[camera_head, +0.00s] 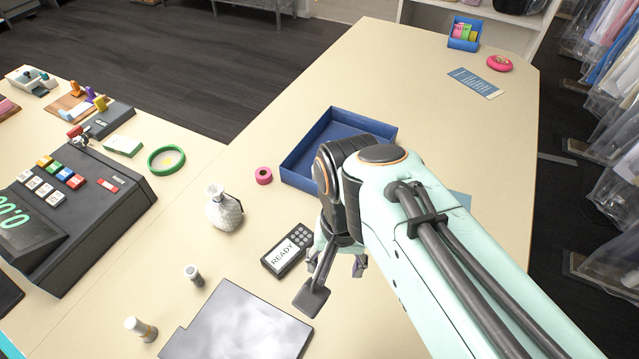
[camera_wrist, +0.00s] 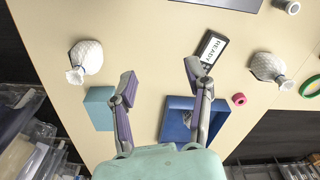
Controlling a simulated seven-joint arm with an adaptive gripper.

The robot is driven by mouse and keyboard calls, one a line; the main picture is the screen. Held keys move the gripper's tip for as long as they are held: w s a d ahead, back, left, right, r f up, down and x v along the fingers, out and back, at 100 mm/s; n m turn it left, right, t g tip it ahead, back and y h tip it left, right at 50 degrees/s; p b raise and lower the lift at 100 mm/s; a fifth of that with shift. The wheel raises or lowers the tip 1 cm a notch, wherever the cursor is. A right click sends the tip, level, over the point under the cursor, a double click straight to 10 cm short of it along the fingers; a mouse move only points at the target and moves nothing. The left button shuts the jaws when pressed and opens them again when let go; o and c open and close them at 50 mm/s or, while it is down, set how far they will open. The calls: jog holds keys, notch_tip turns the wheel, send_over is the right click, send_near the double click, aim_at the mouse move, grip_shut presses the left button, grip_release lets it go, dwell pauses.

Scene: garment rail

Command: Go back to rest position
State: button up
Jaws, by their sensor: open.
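My gripper (camera_head: 337,281) hangs over the cream counter (camera_head: 402,58), to the right of the card terminal reading READY (camera_head: 287,248). In the wrist view my gripper (camera_wrist: 158,82) has its two purple-grey fingers wide apart, with only bare counter between them. The terminal (camera_wrist: 214,47) lies just beyond the right fingertip there, apart from it or below it; I cannot tell the height. My arm covers part of the counter in the head view.
A blue open tray (camera_head: 298,157) sits beyond my wrist. The cash register (camera_head: 85,215) stands far left.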

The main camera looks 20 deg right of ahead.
jog(key=s+a+f+n, duration=0.1)
jog(key=s+n, duration=0.5)
jog(key=shift+s+f+g+y, duration=0.3)
jog(key=shift+s+g+y, duration=0.1)
